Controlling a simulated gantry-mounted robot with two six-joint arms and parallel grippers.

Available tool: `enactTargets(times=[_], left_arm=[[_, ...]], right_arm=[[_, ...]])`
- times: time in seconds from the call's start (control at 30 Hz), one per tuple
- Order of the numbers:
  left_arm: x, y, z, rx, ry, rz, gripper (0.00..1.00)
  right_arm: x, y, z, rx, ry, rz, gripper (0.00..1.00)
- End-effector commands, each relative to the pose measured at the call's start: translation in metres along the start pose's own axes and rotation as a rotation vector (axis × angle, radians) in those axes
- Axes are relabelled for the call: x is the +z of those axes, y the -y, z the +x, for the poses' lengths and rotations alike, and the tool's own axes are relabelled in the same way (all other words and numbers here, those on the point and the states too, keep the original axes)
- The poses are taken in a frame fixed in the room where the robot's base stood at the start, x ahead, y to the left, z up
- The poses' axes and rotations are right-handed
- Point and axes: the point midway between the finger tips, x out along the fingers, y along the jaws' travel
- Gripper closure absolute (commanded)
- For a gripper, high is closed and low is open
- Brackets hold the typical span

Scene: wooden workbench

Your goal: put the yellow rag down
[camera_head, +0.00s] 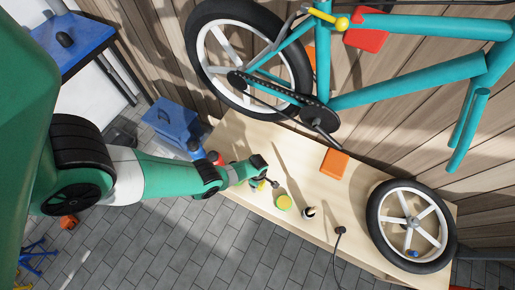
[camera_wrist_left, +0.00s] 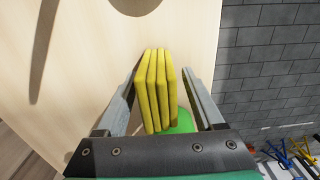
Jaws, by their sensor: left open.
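The yellow rag (camera_wrist_left: 156,92), folded in several layers, lies between the two fingers of my left gripper (camera_wrist_left: 162,80) in the left wrist view. The fingers stand apart on either side of it, with a gap on the right; I cannot tell whether the left finger touches it. A green thing (camera_wrist_left: 182,122) shows beside the rag's near end. In the head view my left gripper (camera_head: 267,182) is low over the workbench (camera_head: 300,165), near its front left edge. The rag is mostly hidden there by the gripper. My right gripper is in neither view.
A yellow-and-green round thing (camera_head: 283,202) and a small dark bottle-like item (camera_head: 308,212) stand close to the gripper. An orange box (camera_head: 334,163) and a loose wheel (camera_head: 411,225) are farther right. A teal bicycle (camera_head: 400,60) is behind. Bench surface between them is clear.

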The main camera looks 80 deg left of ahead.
Motion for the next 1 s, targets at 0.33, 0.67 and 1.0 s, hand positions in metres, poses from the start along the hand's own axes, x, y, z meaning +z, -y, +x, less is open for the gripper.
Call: enactTargets(times=[0.33, 0.67, 1.0], left_arm=[[0.002, -0.006, -0.078, 0.0, 0.0, 0.0, 0.31], [0.002, -0.006, -0.114, 0.0, 0.0, 0.0, 0.31], [0.002, -0.006, -0.112, 0.0, 0.0, 0.0, 0.31]], right_arm=[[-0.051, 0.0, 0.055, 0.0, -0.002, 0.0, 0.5], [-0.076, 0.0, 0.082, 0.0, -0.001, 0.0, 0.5], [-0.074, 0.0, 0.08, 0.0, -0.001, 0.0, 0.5]])
